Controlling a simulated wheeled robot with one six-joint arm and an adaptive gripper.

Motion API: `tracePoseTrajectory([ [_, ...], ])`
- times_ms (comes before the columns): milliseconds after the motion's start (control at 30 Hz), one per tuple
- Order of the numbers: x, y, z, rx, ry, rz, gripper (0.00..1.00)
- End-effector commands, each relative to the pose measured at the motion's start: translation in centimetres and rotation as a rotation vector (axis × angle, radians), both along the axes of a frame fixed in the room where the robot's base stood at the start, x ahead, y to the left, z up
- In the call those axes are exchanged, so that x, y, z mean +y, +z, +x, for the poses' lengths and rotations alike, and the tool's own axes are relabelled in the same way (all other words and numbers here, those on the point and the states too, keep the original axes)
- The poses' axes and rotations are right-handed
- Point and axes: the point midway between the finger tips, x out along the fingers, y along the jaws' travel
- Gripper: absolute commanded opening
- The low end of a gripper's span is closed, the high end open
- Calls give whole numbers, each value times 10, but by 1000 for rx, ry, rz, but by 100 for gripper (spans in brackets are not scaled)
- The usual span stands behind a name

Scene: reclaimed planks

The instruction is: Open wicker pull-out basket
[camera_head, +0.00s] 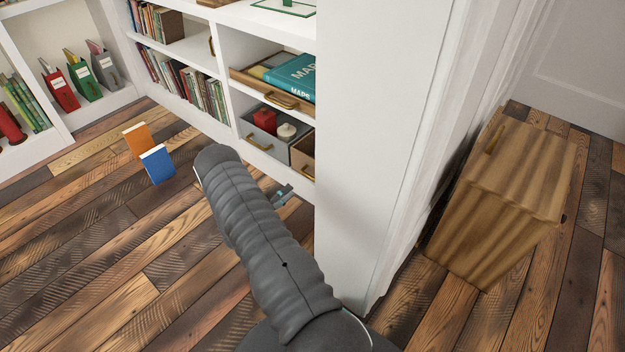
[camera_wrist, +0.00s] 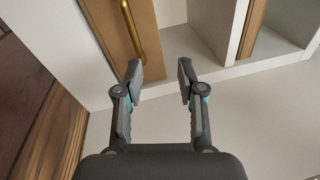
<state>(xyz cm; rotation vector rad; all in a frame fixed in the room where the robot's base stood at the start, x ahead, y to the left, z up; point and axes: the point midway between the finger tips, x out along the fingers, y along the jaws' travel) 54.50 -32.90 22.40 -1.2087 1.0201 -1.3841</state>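A brown pull-out box (camera_head: 303,156) with a brass handle sits in the lower shelf, partly hidden by the white wall end. A grey pull-out box (camera_head: 257,143) with a brass handle stands left of it, holding a red and a pale item. No weave is clear, so I cannot tell which is the wicker basket. In the wrist view, a tan front (camera_wrist: 104,27) with an upright brass handle (camera_wrist: 130,25) lies beyond my gripper (camera_wrist: 159,72). My gripper is open and empty, apart from the handle. In the head view my gripper (camera_head: 284,195) is mostly hidden behind my arm.
A wooden tray (camera_head: 262,86) with a blue maps book (camera_head: 292,74) sits above the boxes. Orange (camera_head: 137,139) and blue (camera_head: 157,163) books stand on the plank floor. The white wall end (camera_head: 362,130) and a wooden cabinet (camera_head: 500,200) bound the right.

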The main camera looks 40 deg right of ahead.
Motion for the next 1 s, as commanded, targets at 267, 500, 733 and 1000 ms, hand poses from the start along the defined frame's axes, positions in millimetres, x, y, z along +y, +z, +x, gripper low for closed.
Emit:
tracePoseTrajectory([
  [267,1,-48,-6,144,65,-37,39],
  [500,-22,-45,-5,148,65,-39,39],
  [733,-64,-37,-2,148,63,-39,39],
  [1000,-109,-28,3,147,65,-39,39],
])
